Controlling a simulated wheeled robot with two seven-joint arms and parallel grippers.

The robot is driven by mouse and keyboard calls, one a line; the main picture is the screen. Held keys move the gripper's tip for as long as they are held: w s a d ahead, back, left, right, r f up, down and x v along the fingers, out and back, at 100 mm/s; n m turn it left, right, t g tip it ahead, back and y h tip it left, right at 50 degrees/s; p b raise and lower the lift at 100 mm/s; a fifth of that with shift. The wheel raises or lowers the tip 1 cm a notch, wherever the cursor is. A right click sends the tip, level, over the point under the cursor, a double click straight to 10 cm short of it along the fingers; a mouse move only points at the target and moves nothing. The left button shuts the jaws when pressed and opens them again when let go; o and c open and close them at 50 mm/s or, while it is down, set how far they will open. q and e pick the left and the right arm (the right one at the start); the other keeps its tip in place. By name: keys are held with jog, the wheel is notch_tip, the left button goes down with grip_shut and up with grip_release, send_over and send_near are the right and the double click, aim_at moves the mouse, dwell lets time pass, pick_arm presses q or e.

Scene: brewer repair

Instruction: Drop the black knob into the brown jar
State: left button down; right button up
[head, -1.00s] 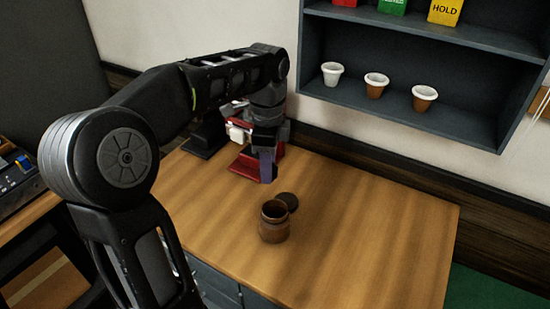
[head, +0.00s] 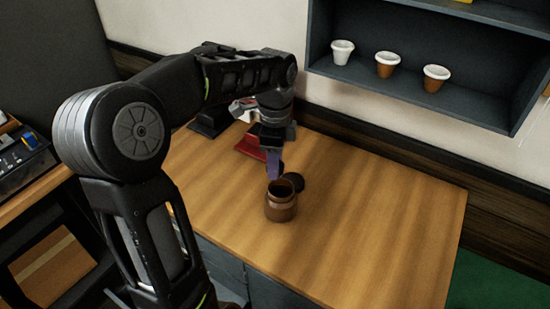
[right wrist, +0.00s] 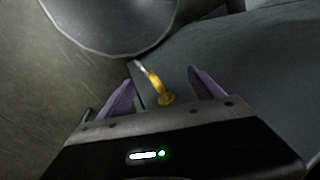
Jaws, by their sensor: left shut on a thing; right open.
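The brown jar (head: 281,208) stands upright and open on the wooden table. A dark round lid (head: 294,181) lies beside it, partly hidden behind its rim. My left gripper (head: 273,168), with purple fingers, points down just behind and left of the jar mouth, its tips close to the rim. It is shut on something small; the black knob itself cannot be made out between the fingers. My right gripper (right wrist: 165,85) is open in the right wrist view, its purple fingers apart with nothing gripped.
A red object (head: 250,146) sits behind the left gripper. A wall shelf (head: 440,105) holds several small pots. The table's right side (head: 390,220) is clear. In the right wrist view, a yellow hook-like piece (right wrist: 157,88) shows beyond the fingers, with a grey round surface above.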

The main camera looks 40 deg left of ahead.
pick_arm(q)
jog(key=c, duration=0.8)
grip_release()
jog(key=shift+r, duration=0.1)
jog(key=shift+r, duration=0.3)
pick_arm(e)
jog(key=shift+f, duration=0.1)
pick_arm(q)
notch_tip(320, 180, up, 4)
jog(key=shift+f+b, duration=0.15)
jog(key=shift+b, duration=0.25)
pick_arm(e)
jog(key=shift+f, duration=0.3)
pick_arm(q)
notch_tip(320, 180, up, 4)
jog(key=shift+f+p, duration=0.25)
jog(key=shift+p, duration=0.9)
pick_arm(e)
notch_tip(320, 180, up, 2)
jog(key=shift+r, duration=0.1)
pick_arm(q)
jog(key=shift+f, duration=0.1)
pick_arm(e)
jog(key=shift+s, duration=0.1)
